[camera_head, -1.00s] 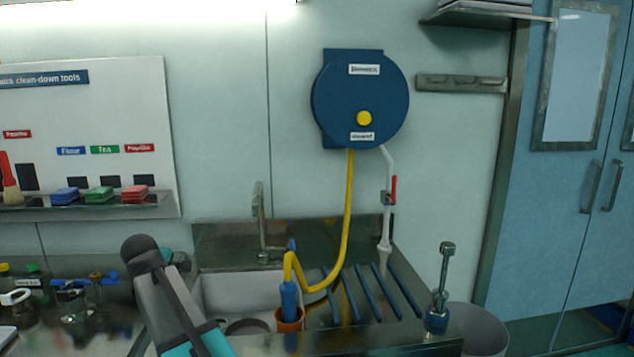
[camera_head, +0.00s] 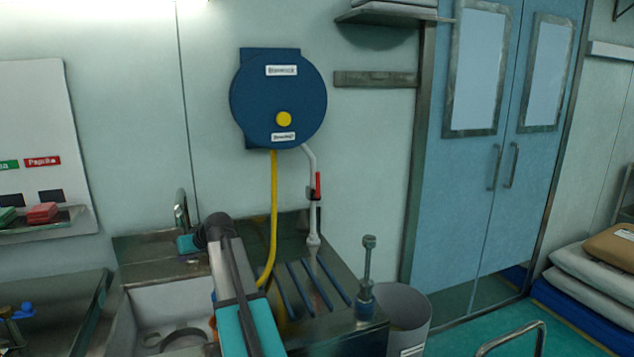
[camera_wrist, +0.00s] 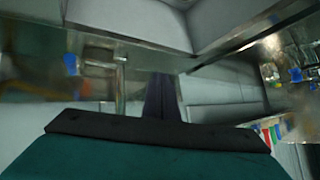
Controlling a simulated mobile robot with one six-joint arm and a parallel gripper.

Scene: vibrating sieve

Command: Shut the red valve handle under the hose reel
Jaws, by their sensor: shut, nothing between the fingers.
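The red valve handle (camera_head: 318,185) is on the white pipe (camera_head: 312,220) under the blue hose reel (camera_head: 280,98), in the head view. It points up, about in line with the pipe. A yellow hose (camera_head: 273,200) hangs from the reel to the left of the pipe. My arm rises at the bottom left, in front of the sink, left of and below the handle. My gripper (camera_wrist: 162,98) shows in the wrist view as dark fingers, shut and empty, apart from the handle. The valve is not seen in the wrist view.
The sink (camera_head: 150,298) and its tap (camera_head: 181,210) stand at the left, with a ribbed drainer below the pipe. An upright metal tool (camera_head: 368,265) stands at the drainer's right edge, beside a grey bin (camera_head: 405,310). Blue doors (camera_head: 480,190) are at the right.

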